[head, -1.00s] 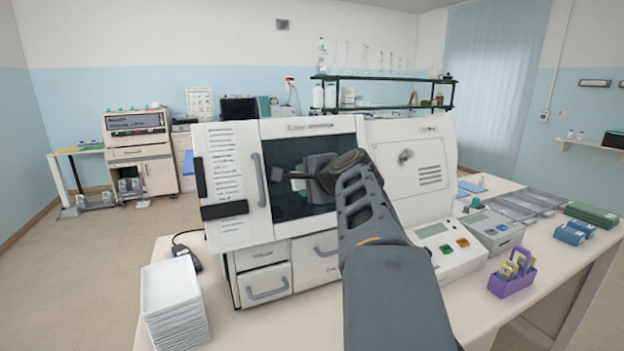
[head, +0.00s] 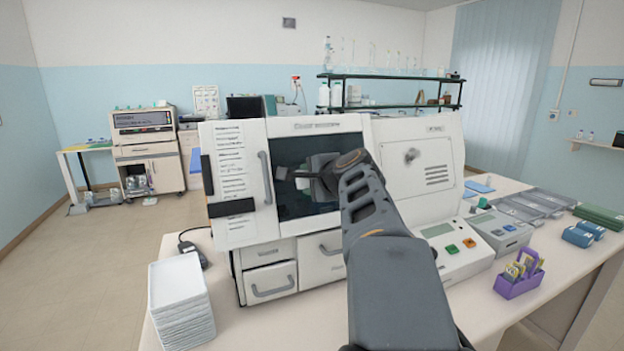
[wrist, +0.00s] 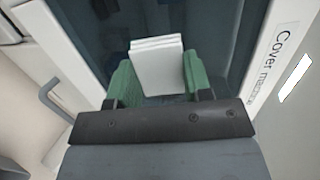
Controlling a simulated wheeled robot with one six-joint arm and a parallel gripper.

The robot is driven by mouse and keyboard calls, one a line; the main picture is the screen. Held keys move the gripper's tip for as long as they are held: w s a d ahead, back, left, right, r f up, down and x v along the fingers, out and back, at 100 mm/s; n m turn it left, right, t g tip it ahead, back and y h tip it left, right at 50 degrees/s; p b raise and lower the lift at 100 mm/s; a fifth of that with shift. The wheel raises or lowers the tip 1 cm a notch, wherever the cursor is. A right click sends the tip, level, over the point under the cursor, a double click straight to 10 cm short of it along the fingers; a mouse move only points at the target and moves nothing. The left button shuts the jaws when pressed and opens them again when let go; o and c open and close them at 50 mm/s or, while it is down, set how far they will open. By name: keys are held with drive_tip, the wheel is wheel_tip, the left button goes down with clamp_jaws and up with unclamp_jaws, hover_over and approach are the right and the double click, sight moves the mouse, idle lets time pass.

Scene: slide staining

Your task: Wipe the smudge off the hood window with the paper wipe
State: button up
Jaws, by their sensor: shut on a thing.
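The hood window (head: 292,202) is the dark glass pane in the front of the white machine; it also fills the upper middle of the wrist view (wrist: 215,40). My gripper (wrist: 158,82) is shut on the white folded paper wipe (wrist: 158,65), held between its green fingers in front of the glass. In the head view the wipe (head: 282,173) is a small pale patch at the left part of the window, partly hidden by my gripper. Whether the wipe touches the glass I cannot tell. I cannot make out a smudge; my arm and gripper cover the window's right part.
A vertical door handle (head: 265,178) stands just left of the window. White trays (head: 180,300) are stacked at the front left of the bench. A purple slide rack (head: 518,284) and a grey keypad device (head: 502,232) are at the right.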

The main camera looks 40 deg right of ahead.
drive_tip(key=shift+x, duration=1)
drive_tip(key=shift+s+d, duration=0.1)
drive_tip(key=shift+d, duration=0.1)
drive_tip(key=shift+s+d+b, duration=0.25)
drive_tip(key=shift+d, duration=0.65)
drive_tip(key=shift+s+d+b, duration=0.25)
drive_tip(key=shift+s+d, duration=0.05)
drive_tip(key=shift+d, duration=0.6)
drive_tip(key=shift+d, duration=0.1)
drive_tip(key=shift+s+d, duration=0.25)
drive_tip(key=shift+d, duration=0.95)
drive_tip(key=shift+s+d, duration=0.25)
drive_tip(key=shift+d, duration=0.9)
drive_tip(key=shift+s+d, duration=0.3)
drive_tip(key=shift+d, duration=0.9)
drive_tip(key=shift+a, duration=0.1)
